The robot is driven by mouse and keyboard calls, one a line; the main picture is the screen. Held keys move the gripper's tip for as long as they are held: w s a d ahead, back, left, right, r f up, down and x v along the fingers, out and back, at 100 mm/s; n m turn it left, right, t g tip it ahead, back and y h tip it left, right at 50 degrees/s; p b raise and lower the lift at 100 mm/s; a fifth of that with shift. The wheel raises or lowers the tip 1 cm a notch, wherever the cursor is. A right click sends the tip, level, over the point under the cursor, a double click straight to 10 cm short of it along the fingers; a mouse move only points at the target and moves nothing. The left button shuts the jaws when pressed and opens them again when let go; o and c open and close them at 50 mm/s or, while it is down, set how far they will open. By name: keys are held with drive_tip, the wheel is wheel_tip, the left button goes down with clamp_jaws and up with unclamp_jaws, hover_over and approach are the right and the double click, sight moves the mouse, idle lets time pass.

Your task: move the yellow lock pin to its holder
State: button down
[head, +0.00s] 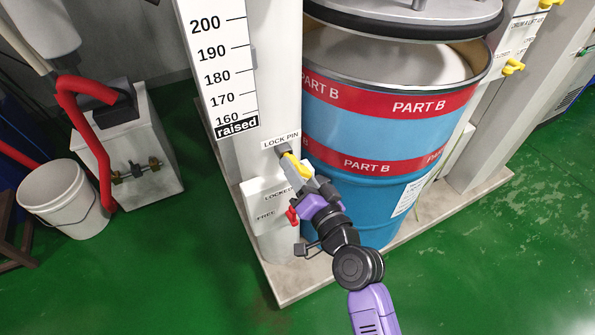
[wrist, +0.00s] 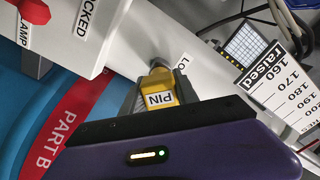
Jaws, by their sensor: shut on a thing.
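The yellow lock pin (head: 299,166) is at the socket under the "LOCK PIN" label on the white column (head: 277,70). In the wrist view the pin (wrist: 160,97) carries a "PIN" label, and its far end meets a grey round socket (wrist: 158,66). My gripper (head: 298,172) is shut on the pin; in the wrist view its fingers (wrist: 158,98) lie on both sides of it. How deep the pin sits in the socket is hidden. I cannot tell which part is the pin's holder.
A blue drum (head: 380,120) with red "PART B" bands stands close right of the column. A red lever (head: 292,215) is on the box marked "LOCKED" and "FREE", just beside my gripper. A white bucket (head: 62,198) stands on the open green floor at left.

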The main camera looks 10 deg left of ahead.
drive_tip(key=shift+w+a, duration=0.3)
drive_tip(key=shift+w, duration=0.2)
drive_tip(key=c, duration=0.9)
unclamp_jaws()
drive_tip(key=shift+o, duration=0.2)
drive_tip(key=shift+s, duration=0.1)
drive_tip(key=shift+s+d+f, duration=0.1)
drive_tip(key=shift+s+d, duration=0.1)
drive_tip(key=b+v, duration=0.1)
drive_tip(key=v, duration=0.6)
